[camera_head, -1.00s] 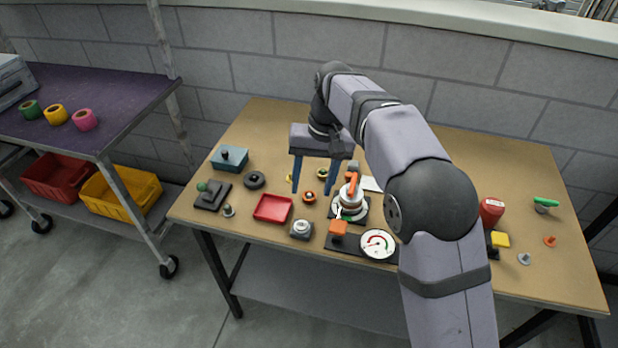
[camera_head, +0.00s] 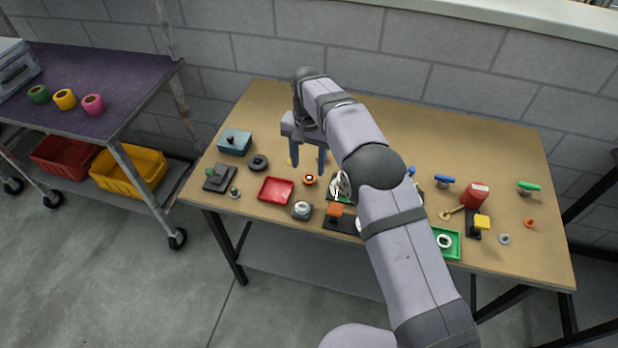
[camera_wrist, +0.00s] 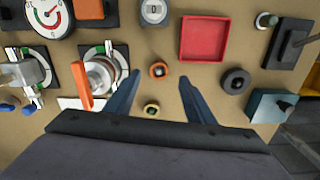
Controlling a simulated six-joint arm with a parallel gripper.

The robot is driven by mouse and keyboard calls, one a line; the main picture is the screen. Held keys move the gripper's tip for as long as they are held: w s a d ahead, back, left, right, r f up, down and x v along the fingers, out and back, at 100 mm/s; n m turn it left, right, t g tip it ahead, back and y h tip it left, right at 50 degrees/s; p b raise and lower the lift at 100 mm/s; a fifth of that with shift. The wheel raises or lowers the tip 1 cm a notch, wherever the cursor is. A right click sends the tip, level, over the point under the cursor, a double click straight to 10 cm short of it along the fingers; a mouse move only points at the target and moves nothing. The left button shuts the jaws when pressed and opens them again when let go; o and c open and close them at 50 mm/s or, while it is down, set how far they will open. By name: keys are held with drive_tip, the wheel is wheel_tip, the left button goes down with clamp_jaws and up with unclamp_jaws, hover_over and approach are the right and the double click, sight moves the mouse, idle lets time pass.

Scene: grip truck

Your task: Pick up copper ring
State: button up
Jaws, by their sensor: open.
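A small orange-copper ring-like piece with a dark centre (camera_wrist: 158,70) lies on the table in the wrist view. It also shows in the head view (camera_head: 309,179), behind the red tray's right end. My gripper (camera_wrist: 159,79) is open and empty, with its blue fingers pointing down; it also shows in the head view (camera_head: 308,167). In the wrist picture the piece appears between the two fingertips, touching neither. The height of the tips above the table is hard to tell. Another small orange ring (camera_head: 529,223) lies at the far right.
A red tray (camera_wrist: 207,39), a black ring (camera_wrist: 236,81) and a teal box (camera_wrist: 271,106) are right of the fingers. A dial device with an orange lever (camera_wrist: 82,88) stands close to the left finger. A green tray (camera_head: 459,243) is right of my arm.

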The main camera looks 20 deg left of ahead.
sight(309, 177)
drive_tip(key=shift+w+d+f+p, duration=0.1)
drive_tip(key=shift+f+p, duration=0.5)
drive_tip(key=shift+f, duration=0.75)
drive_tip(key=shift+w+f+p, duration=0.1)
drive_tip(key=shift+f+p, duration=0.5)
drive_tip(key=shift+f, duration=0.7)
drive_tip(key=shift+c, duration=0.5)
drive_tip(key=c, duration=1)
